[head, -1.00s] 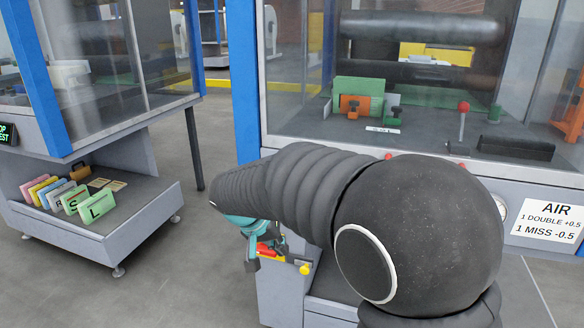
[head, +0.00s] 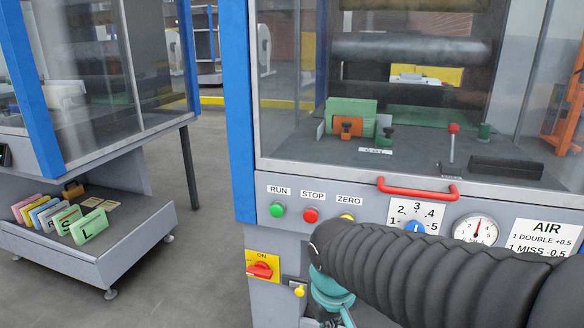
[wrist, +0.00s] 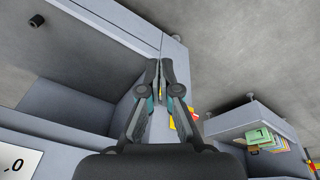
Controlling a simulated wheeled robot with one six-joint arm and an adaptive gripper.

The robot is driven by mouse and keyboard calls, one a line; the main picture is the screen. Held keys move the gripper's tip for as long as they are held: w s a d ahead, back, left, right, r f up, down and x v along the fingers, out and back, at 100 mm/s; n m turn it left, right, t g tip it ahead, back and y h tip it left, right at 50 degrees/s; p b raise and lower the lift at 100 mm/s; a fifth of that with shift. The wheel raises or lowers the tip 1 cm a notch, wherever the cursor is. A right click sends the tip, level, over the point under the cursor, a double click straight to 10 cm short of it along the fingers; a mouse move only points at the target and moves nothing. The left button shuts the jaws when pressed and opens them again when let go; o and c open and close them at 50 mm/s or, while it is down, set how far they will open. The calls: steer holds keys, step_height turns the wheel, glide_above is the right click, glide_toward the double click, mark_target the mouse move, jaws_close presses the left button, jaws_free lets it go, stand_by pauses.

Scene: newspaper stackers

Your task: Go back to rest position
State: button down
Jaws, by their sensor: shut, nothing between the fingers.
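My gripper shows in the wrist view (wrist: 163,78), its two fingers together and empty, pointing past the grey machine cabinet toward the floor. In the head view my black ribbed arm crosses the lower right, and the gripper's fingers are cut off at the bottom edge. The stacker machine (head: 262,238) stands ahead, its front panel just beyond my arm. A green button (head: 277,210), a red button (head: 310,215), a dial (head: 415,226) and a red switch on a yellow plate (head: 262,270) show on it.
A second machine (head: 70,170) stands at the left with a low shelf (head: 135,250) of coloured lettered cards (head: 88,226). A red handle (head: 418,189) and a gauge (head: 476,231) are on the near machine. Grey floor (head: 195,280) is open between the machines.

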steer(key=s+d+r+m+t+p, duration=0.1)
steer(key=s+d+r+m+t, duration=0.2)
steer(key=s+d+r, duration=0.3)
steer(key=shift+s+d+r+m, duration=0.15)
steer(key=shift+s+d+m, duration=0.15)
steer(key=shift+s+d, duration=0.8)
steer(key=c, duration=1.6)
jaws_free()
steer(key=shift+d+r, duration=0.2)
steer(key=shift+d, duration=0.15)
steer(key=shift+c, duration=0.2)
steer(key=o, duration=0.5)
steer(key=shift+w+d, duration=0.1)
